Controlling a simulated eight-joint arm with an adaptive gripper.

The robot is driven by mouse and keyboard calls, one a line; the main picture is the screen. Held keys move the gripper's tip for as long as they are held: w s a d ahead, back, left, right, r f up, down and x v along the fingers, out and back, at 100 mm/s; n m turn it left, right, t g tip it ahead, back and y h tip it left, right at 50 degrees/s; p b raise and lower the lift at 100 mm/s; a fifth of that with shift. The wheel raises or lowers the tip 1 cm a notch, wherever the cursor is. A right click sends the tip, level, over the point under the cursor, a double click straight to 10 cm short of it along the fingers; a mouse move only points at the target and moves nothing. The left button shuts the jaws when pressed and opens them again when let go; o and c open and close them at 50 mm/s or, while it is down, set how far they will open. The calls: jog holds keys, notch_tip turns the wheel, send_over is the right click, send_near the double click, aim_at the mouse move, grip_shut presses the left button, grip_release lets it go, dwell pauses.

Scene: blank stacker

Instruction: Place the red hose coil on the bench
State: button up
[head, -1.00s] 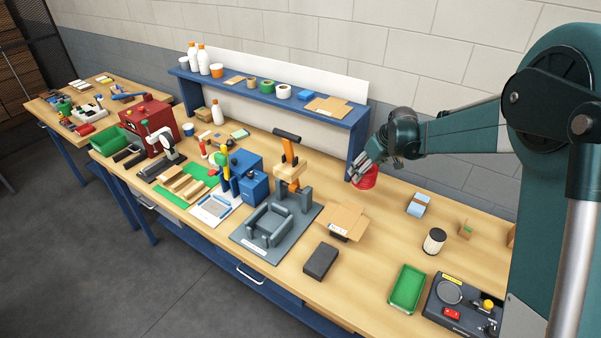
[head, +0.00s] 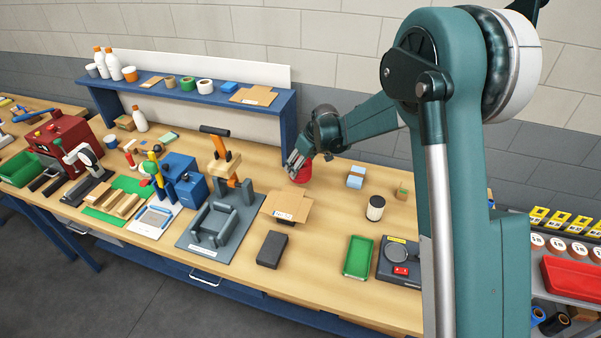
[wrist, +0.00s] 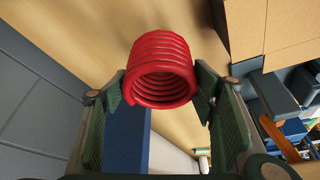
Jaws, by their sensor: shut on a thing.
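The red hose coil (head: 303,174) is at the back of the bench (head: 330,225), just right of the shelf's right-hand leg. Whether the coil's underside touches the bench cannot be told.
An open cardboard box (head: 287,206) stands in front of the coil. The blue shelf (head: 285,112) rises to the left. Bare bench lies between box and cylinder.

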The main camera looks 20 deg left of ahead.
jog(key=shift+f, duration=0.1)
jog(key=shift+f, duration=1.75)
jog(key=shift+f, duration=0.15)
jog(key=o, duration=0.9)
jog(key=shift+o, duration=0.2)
jog(key=shift+v, duration=6.15)
